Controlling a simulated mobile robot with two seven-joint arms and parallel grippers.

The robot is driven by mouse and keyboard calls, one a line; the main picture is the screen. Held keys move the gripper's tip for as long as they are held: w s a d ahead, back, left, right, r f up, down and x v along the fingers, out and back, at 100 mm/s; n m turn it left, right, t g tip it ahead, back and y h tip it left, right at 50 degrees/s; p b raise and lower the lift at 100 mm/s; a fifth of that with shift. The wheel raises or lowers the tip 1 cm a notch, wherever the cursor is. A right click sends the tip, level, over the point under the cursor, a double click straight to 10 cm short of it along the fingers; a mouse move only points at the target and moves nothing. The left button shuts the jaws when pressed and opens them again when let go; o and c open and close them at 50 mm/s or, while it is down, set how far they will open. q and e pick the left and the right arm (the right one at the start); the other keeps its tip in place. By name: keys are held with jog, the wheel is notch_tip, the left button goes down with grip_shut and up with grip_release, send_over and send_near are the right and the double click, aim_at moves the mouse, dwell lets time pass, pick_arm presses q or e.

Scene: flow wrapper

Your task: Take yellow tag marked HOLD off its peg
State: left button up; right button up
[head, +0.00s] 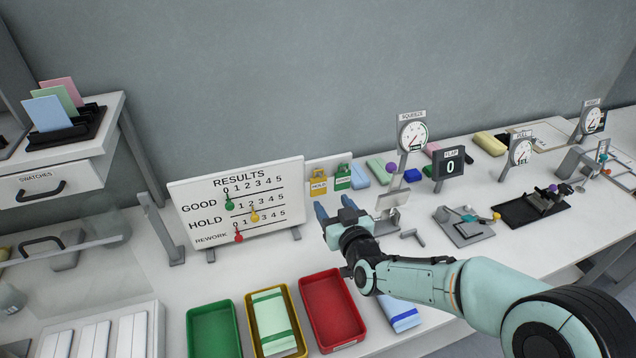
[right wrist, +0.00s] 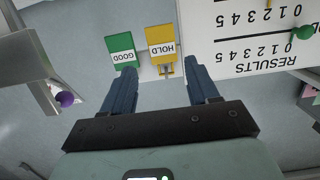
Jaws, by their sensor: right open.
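The yellow tag marked HOLD (head: 319,187) hangs on a small white board (head: 328,166) behind the results board. It also shows in the right wrist view (right wrist: 162,40), upside down, beyond the two fingertips and roughly between their lines. My right gripper (head: 335,207) is open and empty in front of and a little below the tag, apart from it. Its dark blue fingers also show in the right wrist view (right wrist: 159,72). A green tag marked GOOD (head: 343,181) hangs right beside the yellow one. My left gripper is not in view.
The results board (head: 238,207) stands close on the left. A stand with a purple knob (head: 391,168) is close on the right. Green (head: 214,329), yellow (head: 254,326) and red (head: 333,309) trays lie in front, with a wrapped pack in the yellow one.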

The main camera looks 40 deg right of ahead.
aim_at(319, 186)
jog(key=p+x, duration=0.1)
jog(key=x, duration=0.6)
jog(key=shift+w, duration=0.3)
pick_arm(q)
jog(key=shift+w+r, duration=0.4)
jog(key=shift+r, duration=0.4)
pick_arm(e)
jog(key=shift+a+r, duration=0.1)
jog(key=c, duration=0.8)
